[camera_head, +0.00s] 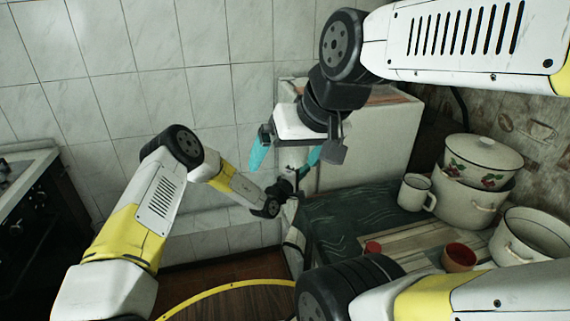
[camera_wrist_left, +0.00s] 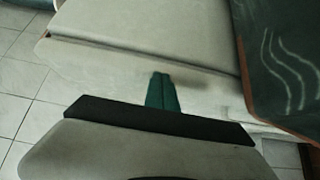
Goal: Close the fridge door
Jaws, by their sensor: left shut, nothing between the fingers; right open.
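The white fridge (camera_head: 375,145) stands against the tiled wall, behind the table, partly hidden by my right arm. A pale panel with a long edge (camera_wrist_left: 100,65), probably part of the fridge or its door, fills much of the left wrist view. How far the door stands open cannot be told. My left gripper (camera_head: 290,188) is low by the fridge's left side; its shut teal fingers also show in the left wrist view (camera_wrist_left: 161,82), over the pale panel. Contact cannot be told. My right gripper (camera_head: 286,160) is open and empty, in front of the fridge's upper left part.
A table with a dark green cloth (camera_head: 335,212) bears a white mug (camera_head: 415,192), a lidded enamel pot (camera_head: 470,185), another pot (camera_head: 530,238) and a reddish-brown cup (camera_head: 459,258). A dark stove (camera_head: 30,215) stands at far left. The floor between has room.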

